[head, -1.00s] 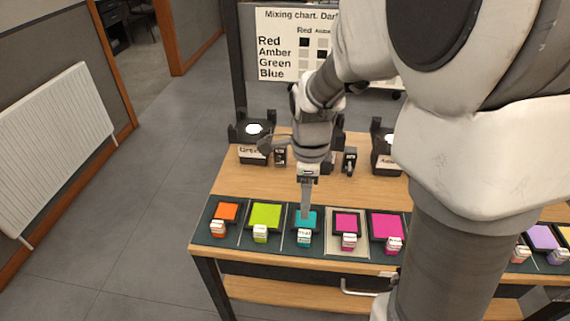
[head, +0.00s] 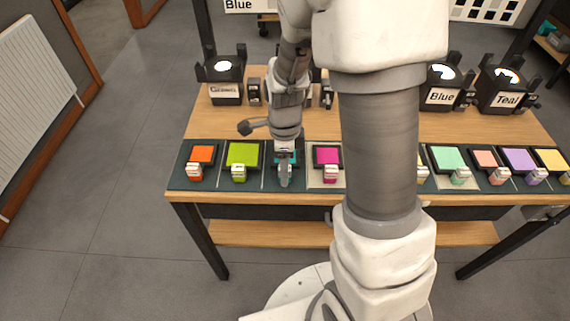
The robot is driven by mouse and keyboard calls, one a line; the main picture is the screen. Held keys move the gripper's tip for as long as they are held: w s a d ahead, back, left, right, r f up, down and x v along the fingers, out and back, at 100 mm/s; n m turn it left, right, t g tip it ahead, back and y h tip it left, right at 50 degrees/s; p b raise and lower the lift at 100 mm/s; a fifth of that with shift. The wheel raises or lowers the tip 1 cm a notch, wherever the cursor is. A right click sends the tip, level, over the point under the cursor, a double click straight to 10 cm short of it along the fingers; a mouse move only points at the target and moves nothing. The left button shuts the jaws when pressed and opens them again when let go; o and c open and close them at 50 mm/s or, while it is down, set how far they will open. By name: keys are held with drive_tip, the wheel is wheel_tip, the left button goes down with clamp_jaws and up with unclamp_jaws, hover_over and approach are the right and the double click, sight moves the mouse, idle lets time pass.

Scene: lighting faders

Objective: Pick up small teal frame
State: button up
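The small teal frame (head: 294,157) lies in the row of colour frames on the bench, between the lime frame (head: 242,155) and a magenta frame (head: 327,157). Only slivers of its teal face show, because my gripper (head: 285,182) is in front of it. My gripper points down at the front part of the teal frame, where its label tab is hidden. The fingers are seen edge-on and blend together. I cannot tell whether they are apart or closed on the tab.
The orange frame (head: 202,154) is at the left end of the row. Mint, salmon, lilac and yellow frames lie right of my arm. Black lamp holders, including Blue (head: 441,97) and Teal (head: 505,101), stand along the back. Bare wood lies between.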

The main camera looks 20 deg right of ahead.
drive_tip(key=shift+f, duration=0.2)
drive_tip(key=shift+c, duration=0.2)
clamp_jaws()
wheel_tip(320, 180, up, 5)
drive_tip(key=shift+f+p, duration=0.1)
drive_tip(key=shift+p, duration=0.9)
drive_tip(key=s+d+r+p, duration=0.2)
drive_tip(key=s+d+r, duration=0.4)
drive_tip(key=s+d, duration=0.15)
wheel_tip(320, 180, up, 10)
drive_tip(key=s+p, duration=0.1)
drive_tip(key=p, duration=0.9)
drive_tip(key=shift+s, duration=0.2)
